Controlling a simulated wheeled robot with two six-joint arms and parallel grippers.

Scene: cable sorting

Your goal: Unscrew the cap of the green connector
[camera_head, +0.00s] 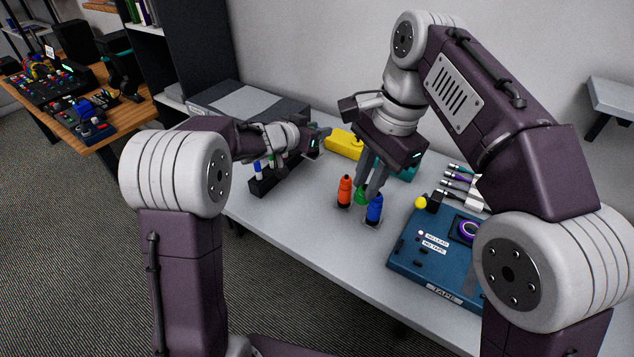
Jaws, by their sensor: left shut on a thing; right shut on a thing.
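The green connector (361,196) stands on the white table between an orange connector (345,190) and a blue connector (374,209). My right gripper (369,184) reaches down from above, its grey fingers shut on the upper part of the green connector. The fingers hide its cap, so I cannot tell cap from body. My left gripper (318,140) is left of and behind the right one, over the table near the black rack (262,184). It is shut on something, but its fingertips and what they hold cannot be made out.
A blue board labelled TAPE (408,262) lies at the front right, with a purple tape roll (467,231). A yellow ball-like thing (420,202) is near its back edge. A yellow case (344,143) and several cables (462,186) lie further back. The table's front edge is near the connectors.

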